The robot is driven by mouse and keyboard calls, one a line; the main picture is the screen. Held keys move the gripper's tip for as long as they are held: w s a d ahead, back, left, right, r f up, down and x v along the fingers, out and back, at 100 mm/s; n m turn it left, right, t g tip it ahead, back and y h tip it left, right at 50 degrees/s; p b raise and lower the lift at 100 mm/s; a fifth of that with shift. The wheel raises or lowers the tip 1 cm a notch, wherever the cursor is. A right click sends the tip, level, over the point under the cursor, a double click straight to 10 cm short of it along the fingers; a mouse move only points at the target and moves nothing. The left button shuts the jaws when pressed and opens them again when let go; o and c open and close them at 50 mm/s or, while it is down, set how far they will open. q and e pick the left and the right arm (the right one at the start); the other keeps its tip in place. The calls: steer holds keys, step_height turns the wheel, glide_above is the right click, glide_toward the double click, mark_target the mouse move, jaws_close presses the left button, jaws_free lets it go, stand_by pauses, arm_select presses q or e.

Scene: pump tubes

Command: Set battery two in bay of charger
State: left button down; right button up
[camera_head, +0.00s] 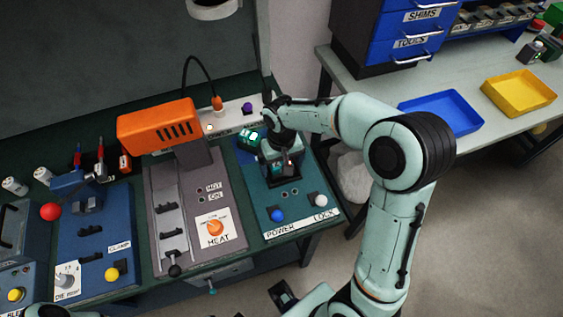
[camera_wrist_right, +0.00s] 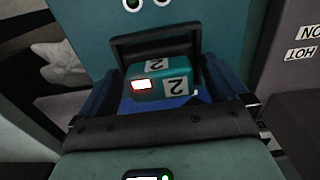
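Battery two (camera_wrist_right: 158,84), a teal block marked "2" with a lit red-and-white display, is at the black bay frame (camera_wrist_right: 150,42) of the charger in the right wrist view. How deep it sits cannot be told. The charger (camera_head: 309,209) is a teal panel with a blue POWER knob and a white LOCK knob. In the head view, my right gripper (camera_head: 281,150) is over the bay and largely covers the battery. Dark blue sides flank the battery in the wrist view, but whether the fingers grip it is unclear.
A green-lit unit (camera_head: 251,136) stands close beside my right gripper. Left of the charger is the grey heater panel (camera_head: 219,200) with an orange hood (camera_head: 158,125). A blue tray (camera_head: 440,113) and yellow tray (camera_head: 518,92) are on the right bench.

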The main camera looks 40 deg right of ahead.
arm_select(q)
steer(key=shift+r, duration=0.1)
arm_select(e)
steer(key=shift+r, duration=0.15)
steer(key=shift+r, duration=0.35)
arm_select(q)
steer(key=shift+w+r+p, duration=0.5)
steer(key=shift+r+p, duration=0.4)
arm_select(e)
step_height(320, 180, up, 11)
steer(key=shift+r, duration=0.2)
